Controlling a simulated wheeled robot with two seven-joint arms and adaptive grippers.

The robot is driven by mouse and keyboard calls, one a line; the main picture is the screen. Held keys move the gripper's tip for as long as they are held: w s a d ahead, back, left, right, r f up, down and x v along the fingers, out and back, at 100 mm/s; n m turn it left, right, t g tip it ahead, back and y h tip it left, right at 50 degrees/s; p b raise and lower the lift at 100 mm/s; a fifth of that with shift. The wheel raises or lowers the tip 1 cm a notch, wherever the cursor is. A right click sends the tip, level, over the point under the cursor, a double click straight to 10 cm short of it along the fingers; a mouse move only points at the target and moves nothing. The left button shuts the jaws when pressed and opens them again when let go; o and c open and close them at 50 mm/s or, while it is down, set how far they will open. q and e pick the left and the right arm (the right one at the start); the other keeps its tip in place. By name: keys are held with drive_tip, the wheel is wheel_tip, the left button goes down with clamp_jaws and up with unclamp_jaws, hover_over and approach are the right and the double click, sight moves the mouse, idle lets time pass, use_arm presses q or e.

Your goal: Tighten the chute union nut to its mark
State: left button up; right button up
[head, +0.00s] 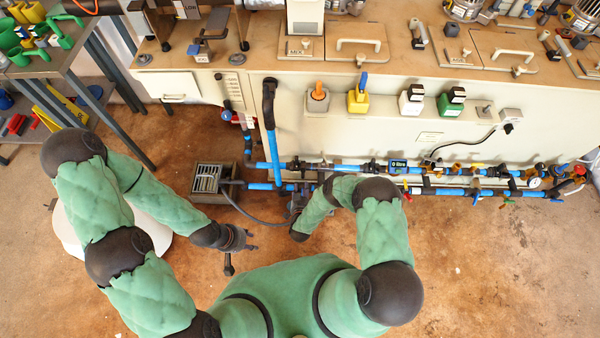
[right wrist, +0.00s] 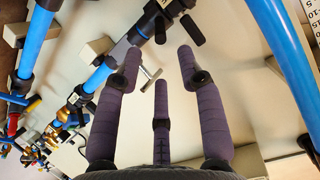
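A black fitting with stubby lugs (right wrist: 165,18) sits on the blue pipework at the top of the right wrist view. It may be the chute union nut; I cannot make out a mark on it. My right gripper (right wrist: 160,68) has its three fingers spread, with nothing held between them. Its fingertips point toward the fitting and appear apart from it. In the head view my right arm hides most of that gripper and the pipework around it. My left gripper (head: 242,240) hangs empty over the floor at left of centre; its finger opening is too small to judge.
A blue pipe (head: 272,135) runs down the cabinet front to horizontal pipes with valves (head: 398,166). A small metal T-handle (right wrist: 150,78) shows beyond my right fingers. A grated floor box (head: 207,180) stands left of the pipes. The brown floor at right is clear.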

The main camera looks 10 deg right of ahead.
sight(303, 174)
drive_tip(key=b+x, duration=0.3)
drive_tip(key=x, duration=0.5)
drive_tip(key=shift+w+f, duration=0.15)
drive_tip(key=shift+f, duration=0.05)
drive_tip(key=shift+w+d+f+b, duration=0.1)
drive_tip(key=shift+w+d+b, duration=0.05)
drive_tip(key=shift+w+b, duration=0.35)
clamp_jaws()
